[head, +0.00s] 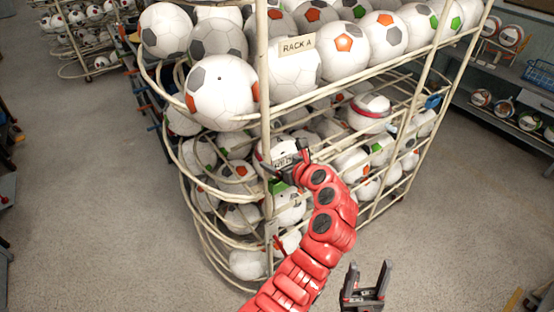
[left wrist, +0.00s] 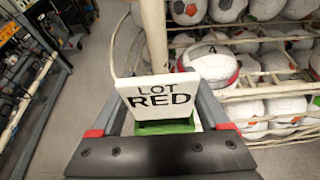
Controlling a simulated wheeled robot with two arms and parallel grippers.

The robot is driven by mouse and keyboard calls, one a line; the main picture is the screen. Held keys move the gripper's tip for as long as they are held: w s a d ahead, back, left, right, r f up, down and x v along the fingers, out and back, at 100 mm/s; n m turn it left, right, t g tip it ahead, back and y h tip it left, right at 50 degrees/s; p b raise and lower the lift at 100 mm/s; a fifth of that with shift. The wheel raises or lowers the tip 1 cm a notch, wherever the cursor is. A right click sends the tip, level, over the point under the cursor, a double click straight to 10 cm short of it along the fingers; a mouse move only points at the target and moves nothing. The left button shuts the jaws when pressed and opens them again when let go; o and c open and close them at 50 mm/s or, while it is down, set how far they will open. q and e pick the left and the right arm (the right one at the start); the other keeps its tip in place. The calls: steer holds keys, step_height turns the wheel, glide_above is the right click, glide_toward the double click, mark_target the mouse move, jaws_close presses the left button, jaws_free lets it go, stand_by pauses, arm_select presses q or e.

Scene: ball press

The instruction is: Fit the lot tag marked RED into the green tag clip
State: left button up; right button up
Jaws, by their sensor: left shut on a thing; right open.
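The lot tag (left wrist: 160,95) is a white plate reading LOT RED. It stands between the fingers of my left gripper (left wrist: 163,108), which is shut on it. In the head view the tag (head: 288,161) and my left gripper (head: 283,170) are at the front post of the rack. The green tag clip (left wrist: 165,127) shows just below the tag's lower edge in the left wrist view, and as a small green patch (head: 277,187) in the head view. I cannot tell whether the tag sits in the clip or only in front of it. My right gripper (head: 367,278) is open and empty, low in the head view.
A cream wire rack (head: 265,85) full of footballs, with a RACK A sign (head: 297,45), stands directly ahead. Its post and curved rails are close around my left gripper. Shelves with balls stand at the right. The grey floor (head: 110,200) is clear at the left.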

arm_select(q)
steer(key=shift+r+p, duration=0.1)
steer(key=shift+p, duration=0.25)
stand_by(0.3)
steer(key=shift+f+b, duration=0.5)
steer(key=shift+f, duration=1.55)
stand_by(0.7)
steer(key=o, duration=1.2)
steer(key=shift+s, duration=0.1)
